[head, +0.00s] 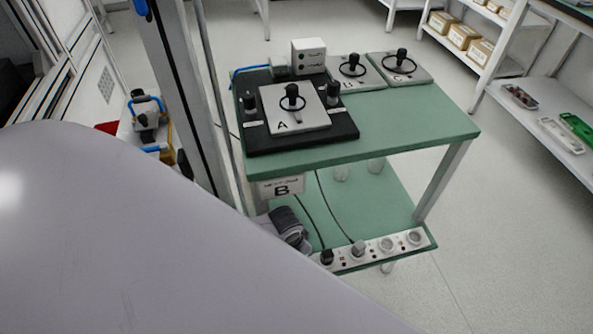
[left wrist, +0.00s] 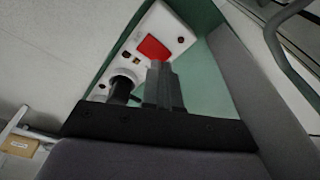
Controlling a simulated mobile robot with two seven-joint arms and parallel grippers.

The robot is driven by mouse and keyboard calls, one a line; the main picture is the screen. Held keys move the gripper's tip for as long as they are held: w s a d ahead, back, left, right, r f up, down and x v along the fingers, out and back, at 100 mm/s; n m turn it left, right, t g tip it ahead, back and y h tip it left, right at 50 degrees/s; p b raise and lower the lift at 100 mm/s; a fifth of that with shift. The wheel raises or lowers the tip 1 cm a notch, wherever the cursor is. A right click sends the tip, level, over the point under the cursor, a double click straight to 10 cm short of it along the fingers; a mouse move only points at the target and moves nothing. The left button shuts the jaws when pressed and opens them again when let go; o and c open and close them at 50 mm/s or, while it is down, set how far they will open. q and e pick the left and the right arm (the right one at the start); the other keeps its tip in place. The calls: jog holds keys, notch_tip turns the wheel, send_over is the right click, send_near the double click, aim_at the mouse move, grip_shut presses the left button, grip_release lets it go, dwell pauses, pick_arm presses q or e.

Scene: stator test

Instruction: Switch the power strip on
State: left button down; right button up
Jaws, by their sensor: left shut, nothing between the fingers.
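The white power strip (head: 385,247) lies along the front edge of the table's lower shelf. In the head view its left end is hidden behind my left arm and gripper. In the left wrist view the strip (left wrist: 178,28) carries a red rocker switch (left wrist: 152,47) near its end. My left gripper (left wrist: 160,66) is shut and empty, its fingertips at the switch's lower edge in the picture. I cannot tell whether they touch it, or which way the rocker is tilted. A black plug (head: 327,257) sits in the socket nearest the switch. My right gripper is not in view.
The green table (head: 420,130) holds a black fixture (head: 300,138) with plate A and further plates behind. Cables hang down to the strip. Shelves stand at the right, with free floor between.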

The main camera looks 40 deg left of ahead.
pick_arm(q)
jog(key=shift+f+b, duration=0.5)
jog(key=shift+f, duration=0.35)
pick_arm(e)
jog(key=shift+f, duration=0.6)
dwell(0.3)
pick_arm(q)
notch_tip(320, 180, up, 3)
jog(key=p, duration=0.3)
notch_tip(320, 180, up, 4)
jog(key=p, duration=0.5)
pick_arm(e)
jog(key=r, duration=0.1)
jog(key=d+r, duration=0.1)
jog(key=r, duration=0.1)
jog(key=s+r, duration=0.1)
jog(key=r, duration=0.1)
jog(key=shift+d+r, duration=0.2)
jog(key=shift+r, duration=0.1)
